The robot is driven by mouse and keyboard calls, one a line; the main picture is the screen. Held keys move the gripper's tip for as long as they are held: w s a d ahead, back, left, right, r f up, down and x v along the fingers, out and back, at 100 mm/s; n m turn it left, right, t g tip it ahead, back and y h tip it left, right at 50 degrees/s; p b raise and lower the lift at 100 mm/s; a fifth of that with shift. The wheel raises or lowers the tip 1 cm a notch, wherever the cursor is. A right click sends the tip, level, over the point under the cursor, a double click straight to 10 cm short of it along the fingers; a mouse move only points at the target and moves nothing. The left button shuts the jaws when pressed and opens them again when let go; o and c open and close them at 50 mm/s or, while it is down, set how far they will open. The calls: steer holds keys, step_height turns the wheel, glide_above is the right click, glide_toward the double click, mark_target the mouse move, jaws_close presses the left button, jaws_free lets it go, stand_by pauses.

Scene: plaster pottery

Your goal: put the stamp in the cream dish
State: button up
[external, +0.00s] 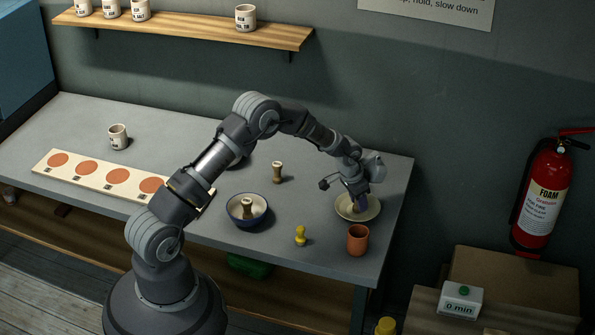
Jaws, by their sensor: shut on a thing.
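The cream dish (372,216) sits near the right end of the grey table. My gripper (358,198) points down over the dish and is shut on a stamp (361,204), which shows as a small purplish shape. The stamp is low, at or just above the dish; I cannot tell whether it touches. The fingers hide much of it.
An orange cup (358,240) stands close in front of the dish. A yellow stamp-like piece (301,236) and a wooden one (277,172) stand to the left. A blue-rimmed bowl (233,219) holds another wooden piece. A board with orange discs (88,170) lies further left.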

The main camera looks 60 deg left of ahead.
steer(key=o, duration=0.6)
steer(key=shift+f, duration=0.2)
steer(key=o, duration=0.4)
steer(key=shift+r, duration=0.2)
